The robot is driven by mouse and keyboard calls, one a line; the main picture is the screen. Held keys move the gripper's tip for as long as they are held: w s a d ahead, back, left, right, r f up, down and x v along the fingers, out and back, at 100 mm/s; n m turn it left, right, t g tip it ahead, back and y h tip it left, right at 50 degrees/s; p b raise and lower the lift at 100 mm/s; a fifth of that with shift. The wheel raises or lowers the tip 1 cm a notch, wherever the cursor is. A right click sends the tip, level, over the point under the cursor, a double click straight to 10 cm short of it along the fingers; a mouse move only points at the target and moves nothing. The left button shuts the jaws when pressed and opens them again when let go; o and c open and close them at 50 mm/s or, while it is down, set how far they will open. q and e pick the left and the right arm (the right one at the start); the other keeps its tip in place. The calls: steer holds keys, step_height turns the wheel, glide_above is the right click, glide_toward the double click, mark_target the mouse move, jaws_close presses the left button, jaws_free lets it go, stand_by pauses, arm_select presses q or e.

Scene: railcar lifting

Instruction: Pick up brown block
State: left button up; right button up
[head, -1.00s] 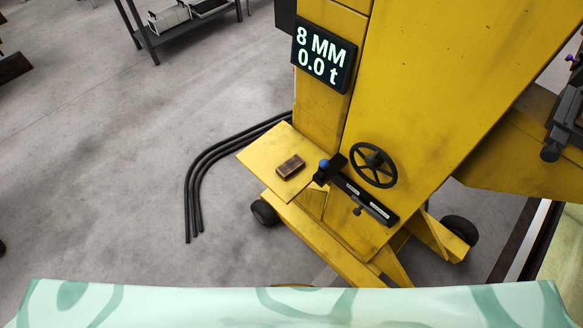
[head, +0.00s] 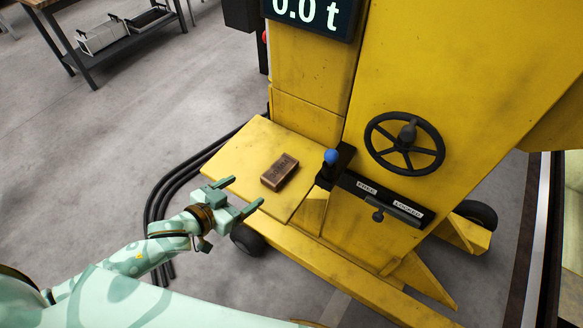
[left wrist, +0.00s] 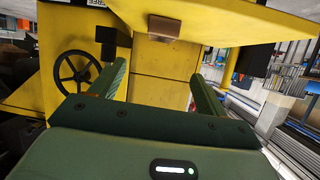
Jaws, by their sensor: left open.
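The brown block (head: 280,172) lies on the yellow shelf (head: 235,150) of the yellow machine, near the shelf's right side. My left gripper (head: 243,194) is at the shelf's front left edge, open and empty, its fingers pointing towards the block. There is a gap between the fingertips and the block. In the left wrist view, the two green fingers (left wrist: 158,78) are spread apart, with a brown shape that looks like the block (left wrist: 165,27) beyond them near the top. My right gripper is not in view.
Right of the block stand a blue-knobbed lever (head: 331,158), a labelled black bar (head: 380,198) and a black handwheel (head: 404,143). The machine's column (head: 305,85) rises behind the shelf. Black cables (head: 165,190) run on the floor to the left. A dark rack (head: 115,45) stands far back left.

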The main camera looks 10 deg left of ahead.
mark_target(277, 171)
arm_select(q)
steer(key=w+f, duration=0.1)
steer(key=w+d+b, duration=0.1)
steer(key=w, duration=0.1)
steer(key=shift+d+f+n, duration=0.2)
steer(key=shift+f+n, duration=0.1)
steer(key=shift+f, duration=0.1)
steer(key=b+x, duration=0.1)
steer(key=x, duration=0.5)
steer(key=shift+w+f+b, duration=0.25)
steer(key=shift+b, duration=0.15)
steer(key=shift+w+d+f, duration=0.25)
steer(key=shift+w, duration=0.3)
steer(key=b+x, duration=0.2)
steer(key=x, duration=0.2)
steer(key=shift+f, duration=0.1)
steer(key=shift+w+d+f, duration=0.1)
steer(key=shift+w, duration=0.15)
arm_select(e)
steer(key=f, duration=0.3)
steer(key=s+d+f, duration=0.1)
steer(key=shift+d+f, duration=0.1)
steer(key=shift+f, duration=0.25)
arm_select(q)
steer(key=c, duration=1.1)
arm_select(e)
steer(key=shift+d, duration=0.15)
